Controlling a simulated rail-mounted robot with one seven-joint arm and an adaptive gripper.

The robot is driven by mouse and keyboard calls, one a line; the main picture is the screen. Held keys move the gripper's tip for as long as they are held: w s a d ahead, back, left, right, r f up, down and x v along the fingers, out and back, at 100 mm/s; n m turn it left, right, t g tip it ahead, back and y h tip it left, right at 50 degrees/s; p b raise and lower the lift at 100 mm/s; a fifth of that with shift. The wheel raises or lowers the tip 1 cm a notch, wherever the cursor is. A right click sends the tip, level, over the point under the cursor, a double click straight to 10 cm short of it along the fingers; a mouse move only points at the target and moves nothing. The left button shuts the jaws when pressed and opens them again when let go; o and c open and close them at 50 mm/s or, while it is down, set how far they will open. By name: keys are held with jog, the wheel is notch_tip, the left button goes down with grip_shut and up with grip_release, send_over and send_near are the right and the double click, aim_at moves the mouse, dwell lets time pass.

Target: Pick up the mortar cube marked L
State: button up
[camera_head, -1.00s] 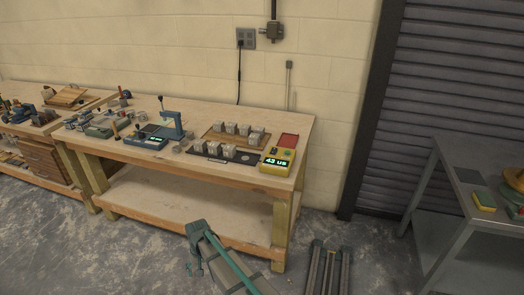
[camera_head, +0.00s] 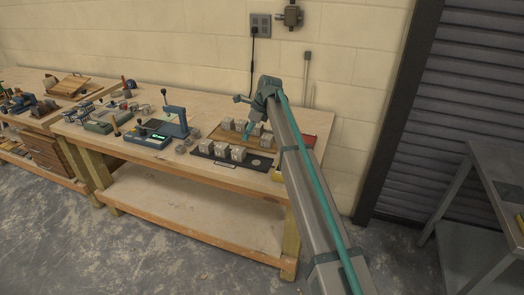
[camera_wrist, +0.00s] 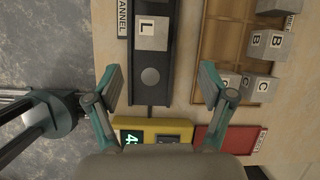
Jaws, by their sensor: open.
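The mortar cube marked L (camera_wrist: 152,33) is a pale grey block with a black L on a white label, on the dark channel plate (camera_wrist: 143,88) in the wrist view. A round spot lies beside it on the plate. In the head view the cube nearest that spot (camera_head: 238,154) appears to be the same one; its letter is unreadable there. My gripper (camera_wrist: 161,78) is open and empty, its fingers spread over the plate and bench, with the L cube beyond the fingertips toward the top of the picture. In the head view my gripper (camera_head: 246,131) hangs above the bench.
A wooden tray (camera_wrist: 212,55) holds several cubes, some marked B and C. A yellow display unit (camera_wrist: 133,122) and a red tray (camera_wrist: 233,138) lie near my fingers. A blue press (camera_head: 176,115) stands left on the bench. More cubes share the dark plate.

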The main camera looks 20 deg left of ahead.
aim_at(239, 149)
jog(key=shift+m, duration=0.6)
jog(key=x, duration=0.4)
jog(key=s+p+x, duration=0.1)
jog(key=shift+a+f, duration=0.3)
jog(key=shift+p+x, duration=1.05)
jog(key=shift+x, duration=1.6)
jog(key=shift+s+r, duration=0.1)
jog(key=c, duration=1.5)
jog(key=shift+o, duration=0.2)
